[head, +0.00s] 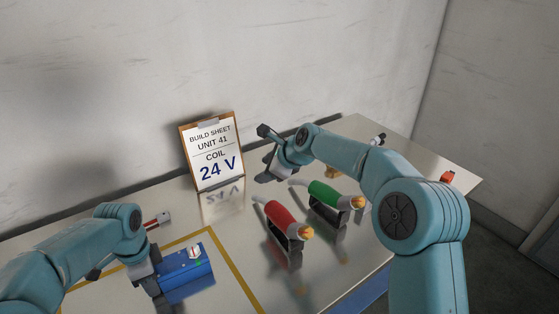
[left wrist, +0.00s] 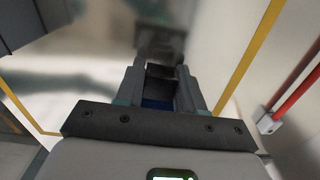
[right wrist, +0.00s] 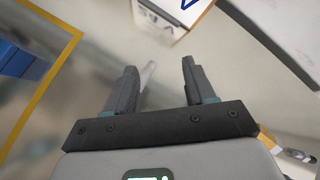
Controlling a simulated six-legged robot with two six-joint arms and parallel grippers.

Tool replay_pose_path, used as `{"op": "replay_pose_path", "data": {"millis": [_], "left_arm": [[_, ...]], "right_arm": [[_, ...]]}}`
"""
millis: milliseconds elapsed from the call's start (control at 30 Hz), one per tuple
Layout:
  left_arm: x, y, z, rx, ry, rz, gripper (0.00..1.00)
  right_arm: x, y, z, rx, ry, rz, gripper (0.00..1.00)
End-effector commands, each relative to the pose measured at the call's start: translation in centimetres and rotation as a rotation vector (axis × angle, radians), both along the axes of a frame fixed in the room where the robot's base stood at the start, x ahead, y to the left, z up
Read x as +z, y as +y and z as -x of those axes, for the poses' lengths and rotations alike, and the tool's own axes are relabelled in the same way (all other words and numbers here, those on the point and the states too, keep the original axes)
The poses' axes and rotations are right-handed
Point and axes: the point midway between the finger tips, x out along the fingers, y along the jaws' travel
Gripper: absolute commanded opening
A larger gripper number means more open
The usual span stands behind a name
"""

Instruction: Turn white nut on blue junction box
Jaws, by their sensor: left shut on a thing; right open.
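The blue junction box (head: 187,278) sits at the front left of the table, inside a yellow outline. The white nut (head: 195,253) is on its top, with a little red beside it. My left gripper (head: 152,283) is shut on the left side of the box; a sliver of blue (left wrist: 157,103) shows between its fingers in the left wrist view. My right gripper (head: 266,155) is open and empty, raised right of the build sheet and well away from the box. A blue edge (right wrist: 18,60) shows at the left in the right wrist view.
A build sheet (head: 211,150) reading "UNIT 41, COIL 24 V" stands at the back. A red tool (head: 280,217) and a green tool (head: 325,194) rest in dark stands right of the box. A red-ended item (head: 157,220) lies behind the box. The yellow outline (head: 236,270) borders bare table.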

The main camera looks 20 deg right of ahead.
Motion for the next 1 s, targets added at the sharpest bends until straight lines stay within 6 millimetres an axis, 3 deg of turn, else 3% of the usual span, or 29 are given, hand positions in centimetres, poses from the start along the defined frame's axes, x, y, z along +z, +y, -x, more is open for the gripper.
{"op": "replay_pose_path", "data": {"millis": [200,400,1000], "left_arm": [[0.0,0.0,0.0,0.000,-0.001,0.000,0.00],[0.0,0.0,0.0,0.000,-0.001,0.000,0.00],[0.0,0.0,0.0,0.000,-0.001,0.000,0.00]], "right_arm": [[-0.4,-4.5,-0.8,-0.063,-0.068,0.034,0.54],[-0.5,-7.1,-1.2,-0.100,-0.107,0.059,0.54],[-0.6,-7.9,-1.2,-0.111,-0.119,0.067,0.53]]}}
